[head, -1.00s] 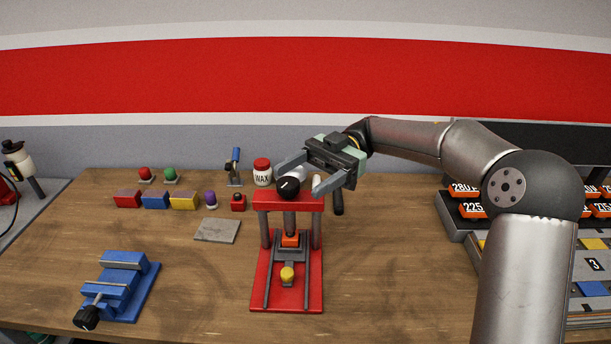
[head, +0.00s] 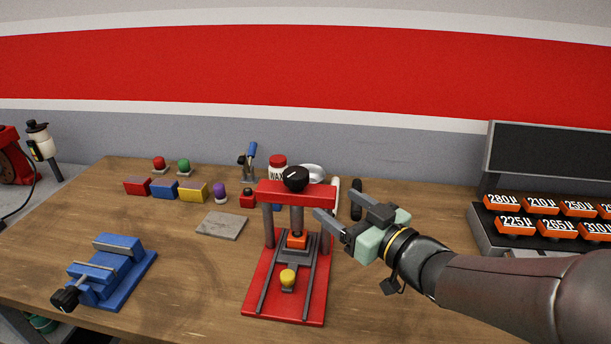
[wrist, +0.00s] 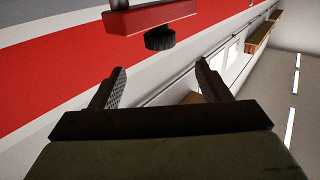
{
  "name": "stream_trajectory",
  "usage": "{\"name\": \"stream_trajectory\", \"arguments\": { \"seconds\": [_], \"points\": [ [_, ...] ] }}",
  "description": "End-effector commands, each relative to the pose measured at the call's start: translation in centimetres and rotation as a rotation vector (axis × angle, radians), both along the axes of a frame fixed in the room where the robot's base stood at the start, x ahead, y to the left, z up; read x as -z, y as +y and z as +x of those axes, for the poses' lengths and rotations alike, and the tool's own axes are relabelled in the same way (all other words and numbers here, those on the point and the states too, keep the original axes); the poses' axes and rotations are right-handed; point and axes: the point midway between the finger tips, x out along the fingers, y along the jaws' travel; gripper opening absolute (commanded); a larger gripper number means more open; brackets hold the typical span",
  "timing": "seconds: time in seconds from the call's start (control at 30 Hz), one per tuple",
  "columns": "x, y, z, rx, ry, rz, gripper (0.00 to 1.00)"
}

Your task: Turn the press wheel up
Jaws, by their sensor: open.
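The red press (head: 262,283) stands upright on the wooden bench. Its black press wheel (head: 294,179), a round knob with a small pale mark, sits on top of the red crossbar. The wheel (wrist: 160,38) and part of the red crossbar (wrist: 150,17) also show in the wrist view, beyond the fingertips and apart from them. My gripper (head: 335,208) is open and empty, to the right of the press and lower than the wheel. Both fingers (wrist: 160,78) show spread in the wrist view. An orange block (head: 296,240) sits under the press column.
A blue vise (head: 110,268) is at the front left. A grey plate (head: 222,225), coloured blocks (head: 164,190) and a wax jar (head: 278,164) lie left of and behind the press. A rack of orange labelled bins (head: 515,225) stands at the right.

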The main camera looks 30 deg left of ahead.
Motion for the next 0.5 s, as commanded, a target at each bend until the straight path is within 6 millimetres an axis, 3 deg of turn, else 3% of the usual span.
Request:
{"name": "stream_trajectory", "arguments": {
  "seconds": [0.5],
  "points": [
    [-0.1,10.6,3.2,-0.004,0.000,-0.001,0.70]
  ]
}}
